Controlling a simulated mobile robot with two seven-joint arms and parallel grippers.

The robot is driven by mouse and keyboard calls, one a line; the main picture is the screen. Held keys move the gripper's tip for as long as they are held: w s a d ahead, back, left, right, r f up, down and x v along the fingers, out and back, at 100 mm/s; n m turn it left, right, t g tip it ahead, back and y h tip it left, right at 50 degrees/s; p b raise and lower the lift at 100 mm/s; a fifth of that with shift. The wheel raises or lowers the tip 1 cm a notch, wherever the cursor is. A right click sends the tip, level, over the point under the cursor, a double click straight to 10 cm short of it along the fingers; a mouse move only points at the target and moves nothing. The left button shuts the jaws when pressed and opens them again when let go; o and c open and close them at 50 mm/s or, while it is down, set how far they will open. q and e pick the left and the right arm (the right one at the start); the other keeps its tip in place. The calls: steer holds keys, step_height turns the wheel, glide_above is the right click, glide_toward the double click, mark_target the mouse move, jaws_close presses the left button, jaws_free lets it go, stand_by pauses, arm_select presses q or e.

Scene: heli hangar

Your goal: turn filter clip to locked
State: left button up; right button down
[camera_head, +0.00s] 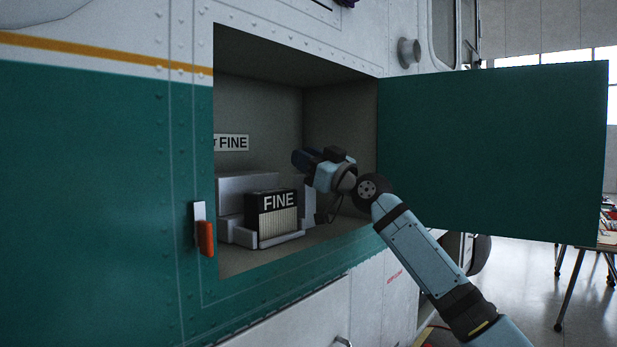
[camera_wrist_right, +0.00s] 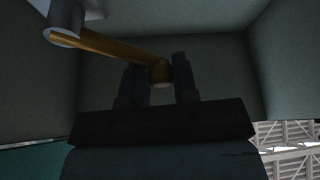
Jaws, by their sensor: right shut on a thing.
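The filter clip (camera_wrist_right: 110,47) shows in the right wrist view as an orange-yellow lever. It runs from a grey round pivot at the upper left down to a rounded end. My right gripper (camera_wrist_right: 159,80) has its two dark fingers on either side of that end, shut on it. In the head view my right gripper (camera_head: 300,159) is inside the open bay, above and right of the black filter (camera_head: 278,213) marked FINE. The clip cannot be made out in the head view. My left gripper is out of view.
The filter sits in a light grey tray (camera_head: 275,240) beside grey blocks (camera_head: 246,183). A FINE label (camera_head: 231,143) is on the bay's back wall. The green door (camera_head: 490,150) stands open at the right. An orange handle (camera_head: 206,238) is on the hull left of the opening.

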steer(key=shift+s+a+f+n+g+b, duration=0.1)
steer(key=shift+f+n+g+b, duration=0.1)
steer(key=shift+f+b, duration=0.2)
steer(key=shift+a+f+n+g+b, duration=0.1)
steer(key=shift+f+n+b, duration=0.15)
steer(key=shift+f, duration=0.2)
steer(key=shift+s+a+f+n+g+y+b, duration=0.15)
steer(key=shift+f+n+g+y+b, duration=0.2)
steer(key=shift+n+b, duration=0.7)
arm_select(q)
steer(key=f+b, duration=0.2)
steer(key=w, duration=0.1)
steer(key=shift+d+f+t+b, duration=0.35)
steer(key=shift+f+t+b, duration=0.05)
arm_select(e)
steer(key=n, duration=0.1)
steer(key=n+g, duration=0.2)
steer(key=n, duration=0.1)
steer(key=shift+s+a+f+y, duration=0.3)
steer(key=shift+s+f+y, duration=0.05)
steer(key=shift+f, duration=0.05)
steer(key=c, duration=1)
jaws_free()
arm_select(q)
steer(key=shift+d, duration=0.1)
